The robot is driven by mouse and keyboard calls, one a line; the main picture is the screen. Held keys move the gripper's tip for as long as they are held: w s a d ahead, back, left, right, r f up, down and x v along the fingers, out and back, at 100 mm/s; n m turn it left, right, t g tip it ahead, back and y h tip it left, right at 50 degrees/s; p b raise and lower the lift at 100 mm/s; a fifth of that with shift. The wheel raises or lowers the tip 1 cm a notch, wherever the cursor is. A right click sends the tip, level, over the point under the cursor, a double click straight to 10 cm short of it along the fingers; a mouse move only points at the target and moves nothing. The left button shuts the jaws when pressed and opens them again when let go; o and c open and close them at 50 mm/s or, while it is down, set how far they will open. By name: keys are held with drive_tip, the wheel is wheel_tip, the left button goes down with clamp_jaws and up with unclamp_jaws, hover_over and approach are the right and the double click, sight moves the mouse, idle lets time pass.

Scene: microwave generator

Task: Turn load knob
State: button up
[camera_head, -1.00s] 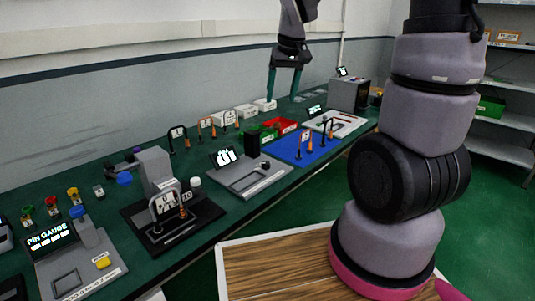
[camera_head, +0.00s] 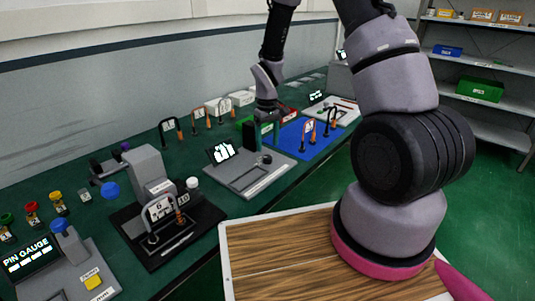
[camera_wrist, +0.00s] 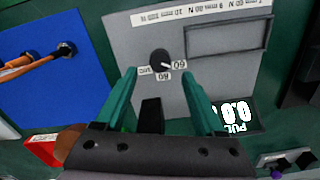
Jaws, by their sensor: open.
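The load knob (camera_wrist: 160,60) is a small round dark knob with a light pointer mark on a grey panel (camera_wrist: 220,85). White labels sit beside it, one reading 60. In the wrist view my gripper (camera_wrist: 160,75) points at the panel with its teal fingers spread. The fingertips sit left and right just below the knob in the picture, with nothing between them at the tips. In the head view the knob (camera_head: 266,159) shows near the panel's back right, and my gripper (camera_head: 266,138) is just behind and above it. Contact cannot be told.
A lit display (camera_head: 221,152) stands at the panel's left. A black block (camera_wrist: 151,115) shows between my fingers, farther down. A blue mat (camera_head: 308,147) with clips lies to the right. A black fixture (camera_head: 200,222) stands to the left.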

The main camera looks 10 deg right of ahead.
sight(267, 157)
wheel_tip(267, 157, down, 5)
drive_tip(key=shift+f, duration=0.1)
idle(0.3)
clamp_jaws()
